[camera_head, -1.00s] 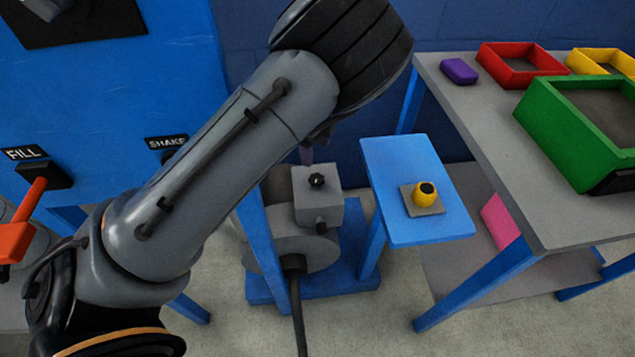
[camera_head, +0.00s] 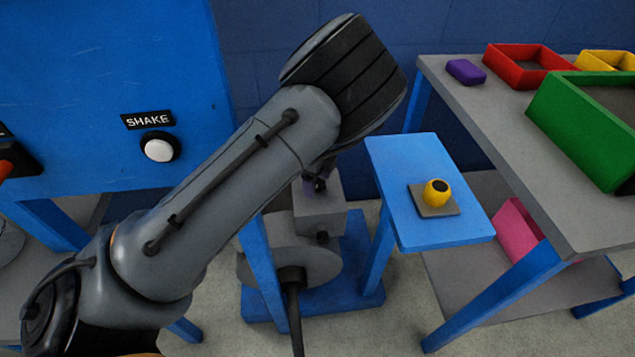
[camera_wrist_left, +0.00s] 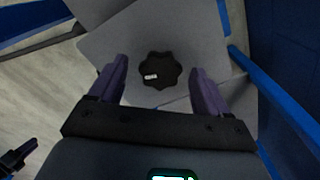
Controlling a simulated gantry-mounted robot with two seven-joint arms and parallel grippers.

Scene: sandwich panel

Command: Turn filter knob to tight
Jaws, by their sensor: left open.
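The filter knob (camera_wrist_left: 160,70) is a small black lobed knob with a pale mark, on top of a grey box (camera_head: 318,215) that stands on a blue base. My left gripper (camera_wrist_left: 159,74) is open, with its two purple fingers on either side of the knob in the left wrist view; gaps show on both sides. I cannot tell how far above the knob the fingertips are. In the head view the left gripper (camera_head: 318,184) is small and dark at the box top, and it largely hides the knob.
A blue side table (camera_head: 390,175) holds a yellow and black knob-like piece (camera_head: 437,192). A grey table (camera_head: 480,120) at right carries red, yellow and green trays and a purple block (camera_head: 466,71). A blue panel (camera_head: 90,90) with a SHAKE button (camera_head: 159,148) stands at left.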

